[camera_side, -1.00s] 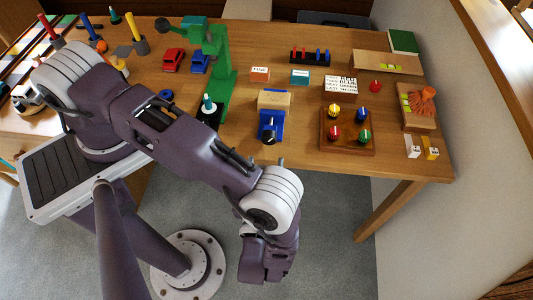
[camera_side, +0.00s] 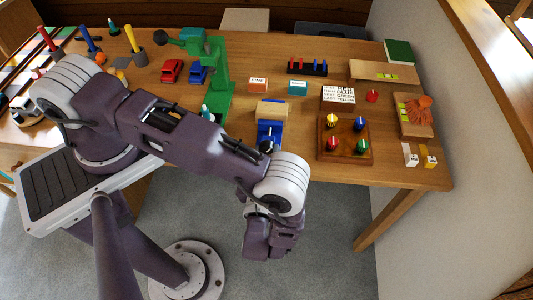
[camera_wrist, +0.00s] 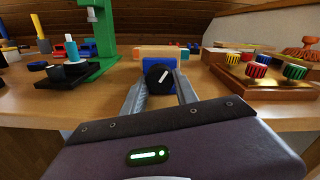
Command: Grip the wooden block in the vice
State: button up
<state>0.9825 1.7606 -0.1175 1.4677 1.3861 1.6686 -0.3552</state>
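The wooden block (camera_side: 272,109) lies on top of the blue vice (camera_side: 268,133) near the table's front edge; whether the jaws clamp it cannot be told. In the wrist view the block (camera_wrist: 160,52) shows above the blue vice body (camera_wrist: 176,62). The vice's black knob (camera_wrist: 158,76) with a white mark faces me. My gripper (camera_wrist: 160,88) is open, its two fingers apart on either side of the knob in the picture, with nothing held. In the side view my gripper (camera_side: 268,244) hangs in front of the table, its fingertips hidden.
A green drill-press-like stand (camera_side: 218,75) rises left of the vice. A wooden board with coloured knobs (camera_side: 345,146) lies to its right. Small orange (camera_side: 258,85) and teal (camera_side: 297,88) blocks sit behind it. The space before the table edge is clear.

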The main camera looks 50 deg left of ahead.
grip_shut()
jog(key=m, duration=0.4)
jog(key=shift+m, duration=0.3)
jog(key=o, duration=1)
grip_release()
jog(key=shift+o, duration=0.2)
jog(key=v, duration=0.7)
jog(key=shift+s, duration=0.1)
